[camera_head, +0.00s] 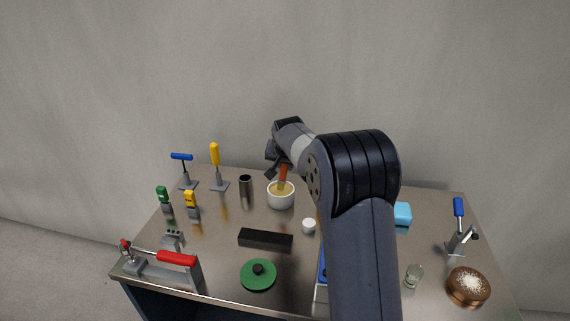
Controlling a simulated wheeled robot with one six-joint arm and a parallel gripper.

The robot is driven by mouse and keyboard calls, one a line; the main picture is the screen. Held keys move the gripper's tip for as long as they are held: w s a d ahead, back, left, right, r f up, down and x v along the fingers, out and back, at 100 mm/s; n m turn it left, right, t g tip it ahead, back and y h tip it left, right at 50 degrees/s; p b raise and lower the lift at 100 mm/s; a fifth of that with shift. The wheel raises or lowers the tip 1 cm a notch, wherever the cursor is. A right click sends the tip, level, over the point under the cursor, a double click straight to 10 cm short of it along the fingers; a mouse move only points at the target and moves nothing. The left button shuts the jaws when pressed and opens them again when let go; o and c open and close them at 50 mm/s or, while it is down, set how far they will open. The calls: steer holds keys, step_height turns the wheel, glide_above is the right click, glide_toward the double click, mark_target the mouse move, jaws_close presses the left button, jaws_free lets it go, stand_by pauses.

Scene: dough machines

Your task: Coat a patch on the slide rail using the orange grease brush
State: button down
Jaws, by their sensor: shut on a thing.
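The grease brush has an orange-red handle (283,174). It stands nearly upright, its lower end in a white pot (281,201) of yellowish grease, at the back middle of the table. My gripper (279,166) is at the top of the handle and shut on it. My wrist partly covers the jaws, and the bristles are hidden in the pot. I cannot tell for sure which thing is the slide rail. A long black block (265,239) lies in front of the pot, and a blue and silver piece (321,275) is mostly hidden behind my arm.
A dark metal cup (245,185) stands just left of the pot, and a small white cap (309,226) lies in front. A green disc (258,274) with a black knob lies near the front edge. Upright handled tools stand at the back left. My arm hides the table's right middle.

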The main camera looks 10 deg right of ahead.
steer(key=shift+r+p, duration=2.05)
steer(key=shift+r, duration=1.25)
steer(key=shift+f, duration=0.1)
